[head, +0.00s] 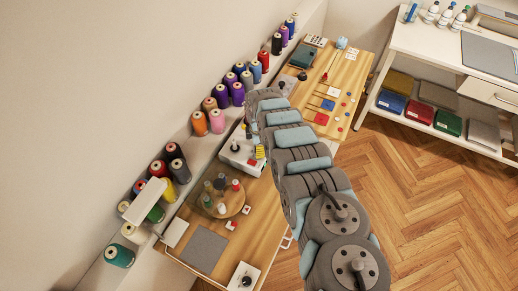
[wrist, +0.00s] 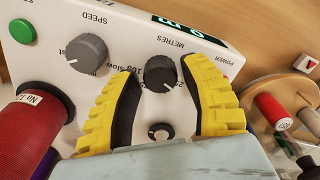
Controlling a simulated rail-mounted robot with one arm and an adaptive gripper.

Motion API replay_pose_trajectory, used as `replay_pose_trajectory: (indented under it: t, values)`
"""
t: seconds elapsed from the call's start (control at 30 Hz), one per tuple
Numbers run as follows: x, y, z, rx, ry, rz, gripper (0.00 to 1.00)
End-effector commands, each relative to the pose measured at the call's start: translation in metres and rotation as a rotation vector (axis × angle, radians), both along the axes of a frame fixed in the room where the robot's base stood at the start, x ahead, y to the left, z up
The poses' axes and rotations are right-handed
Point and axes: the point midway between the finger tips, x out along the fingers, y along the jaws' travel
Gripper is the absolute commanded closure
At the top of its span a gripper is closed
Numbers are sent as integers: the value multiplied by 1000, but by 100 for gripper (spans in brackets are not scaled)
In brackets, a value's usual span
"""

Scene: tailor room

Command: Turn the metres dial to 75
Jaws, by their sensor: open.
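The metres dial (wrist: 160,70) is a black knob on the white control box (wrist: 130,25), under the word METRES in the wrist view. My gripper (wrist: 165,85) has two yellow ribbed fingers, spread apart, with the metres dial between their tips. I cannot tell whether the fingers touch it. The grey speed dial (wrist: 86,54) is left of the left finger. The numbers round the metres dial are partly hidden and its setting is unclear. In the head view the white box (head: 240,150) stands on the wooden bench, and my arm partly covers it.
A red thread cone (wrist: 38,115) stands close at the left of my gripper. A green button (wrist: 22,31) is on the box's left. A wooden turntable (wrist: 262,90) with spools is on the right. A small knob (wrist: 160,131) sits below the metres dial.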

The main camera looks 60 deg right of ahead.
Motion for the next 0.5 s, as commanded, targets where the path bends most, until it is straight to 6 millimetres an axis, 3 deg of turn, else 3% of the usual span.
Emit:
replay_pose_trajectory:
  t: [0.47,0.5]
  values:
    - [-1,0,-5,0,1,-1,55]
    - [-1,0,-5,-1,1,-1,60]
